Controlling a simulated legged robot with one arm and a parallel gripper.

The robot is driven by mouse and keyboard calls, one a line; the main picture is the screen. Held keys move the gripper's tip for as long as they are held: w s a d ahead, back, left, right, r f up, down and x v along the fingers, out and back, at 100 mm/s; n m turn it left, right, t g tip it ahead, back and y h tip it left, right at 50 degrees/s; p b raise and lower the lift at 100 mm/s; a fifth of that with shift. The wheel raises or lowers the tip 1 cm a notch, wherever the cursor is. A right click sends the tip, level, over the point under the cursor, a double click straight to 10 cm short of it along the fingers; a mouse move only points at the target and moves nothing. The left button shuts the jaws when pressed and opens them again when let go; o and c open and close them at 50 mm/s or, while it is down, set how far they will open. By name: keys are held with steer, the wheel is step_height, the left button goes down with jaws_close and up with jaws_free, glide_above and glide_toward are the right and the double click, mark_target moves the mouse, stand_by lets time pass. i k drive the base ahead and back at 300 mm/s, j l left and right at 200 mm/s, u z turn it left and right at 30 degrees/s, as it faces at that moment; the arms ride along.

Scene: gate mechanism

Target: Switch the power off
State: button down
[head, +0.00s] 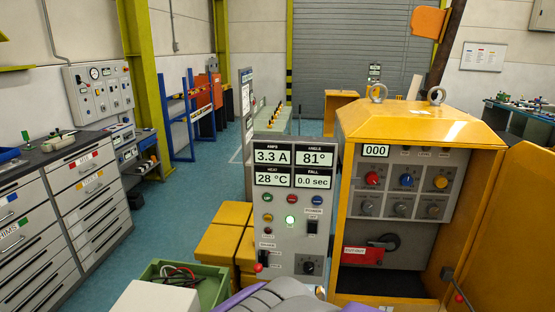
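A grey control panel (289,240) stands in the middle of the head view. Its displays (293,167) are lit and read 3.3 A, 81°, 28 °C and 0.0 sec. A small black switch (312,227) sits at its right side under a label that seems to read POWER. The switch's position is too small to tell. A green lamp (291,220) glows left of it. A small red knob (258,268) is at the lower left, and a black rotary knob (308,267) at the lower right. My gripper is not in view.
An open yellow cabinet (356,220) with coloured knobs and a 000 display (375,150) stands right of the panel. A green crate (212,288) with cables is at the front left. Grey drawers (80,205) line the left. Blue floor (185,220) is clear between.

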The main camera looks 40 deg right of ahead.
mark_target(312, 225)
steer(key=z, duration=1.35)
